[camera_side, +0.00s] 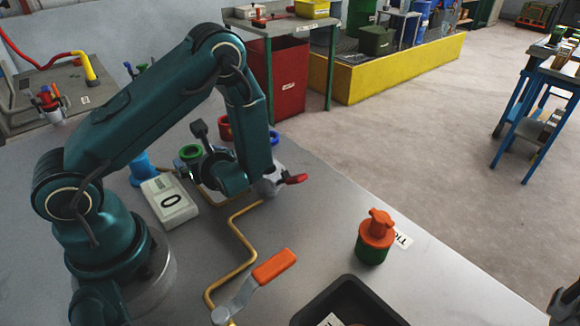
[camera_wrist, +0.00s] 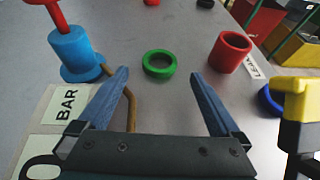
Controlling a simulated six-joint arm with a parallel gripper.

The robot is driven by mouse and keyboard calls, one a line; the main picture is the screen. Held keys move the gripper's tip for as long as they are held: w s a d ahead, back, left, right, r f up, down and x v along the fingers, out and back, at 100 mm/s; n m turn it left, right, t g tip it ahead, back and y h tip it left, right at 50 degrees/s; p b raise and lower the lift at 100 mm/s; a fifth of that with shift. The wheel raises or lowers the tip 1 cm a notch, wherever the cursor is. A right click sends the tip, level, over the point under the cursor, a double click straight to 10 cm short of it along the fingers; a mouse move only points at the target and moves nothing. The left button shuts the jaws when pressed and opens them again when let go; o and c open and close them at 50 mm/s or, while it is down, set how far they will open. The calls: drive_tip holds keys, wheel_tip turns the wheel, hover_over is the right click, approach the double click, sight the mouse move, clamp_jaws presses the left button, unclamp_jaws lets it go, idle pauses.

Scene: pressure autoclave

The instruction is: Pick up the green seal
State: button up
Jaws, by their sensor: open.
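The green seal (camera_wrist: 158,64) is a ring lying flat on the grey table in the wrist view, just beyond the fingertips and between their lines. A green ring, seemingly the same seal, also shows in the side view (camera_side: 190,152) beside the end of my arm. My gripper (camera_wrist: 160,77) is open and empty, its two blue-grey fingers spread wide. The fingers do not touch the seal in the wrist view. The gap in height between fingertips and seal is hard to judge. In the side view the arm's end partly hides the fingers.
A red cup (camera_wrist: 230,52) and a blue ring (camera_wrist: 268,101) stand right of the seal. A blue fitting with a red handle (camera_wrist: 76,52) and a white BAR display (camera_side: 169,202) are to the left.

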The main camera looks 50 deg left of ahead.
sight(189, 151)
drive_tip(key=shift+x, duration=2.05)
drive_tip(key=c, duration=1.4)
